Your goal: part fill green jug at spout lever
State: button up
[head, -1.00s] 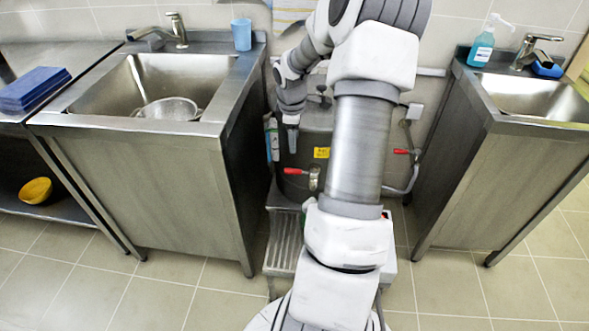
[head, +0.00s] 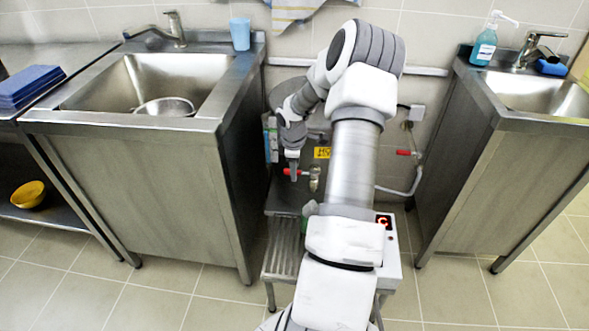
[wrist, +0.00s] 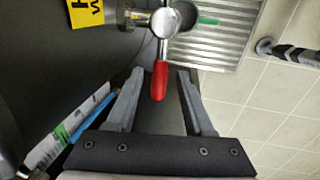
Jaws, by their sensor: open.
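The spout lever (wrist: 159,82) has a red grip and hangs from a metal spout (wrist: 163,22) on a dark pot; its red grip also shows in the head view (head: 287,172). My gripper (wrist: 157,84) is open, with its fingers on either side of the lever's red end. I cannot tell whether a finger touches it. In the head view my gripper (head: 293,172) is at the lever's height. A small green part (wrist: 207,20), likely of the green jug, shows past the spout in the wrist view.
Sink cabinets stand left (head: 130,190) and right (head: 520,180). A yellow label (wrist: 86,12) is on the pot. Boxes (wrist: 75,125) stand close beside the fingers.

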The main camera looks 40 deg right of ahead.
grip_shut()
dwell(1.4)
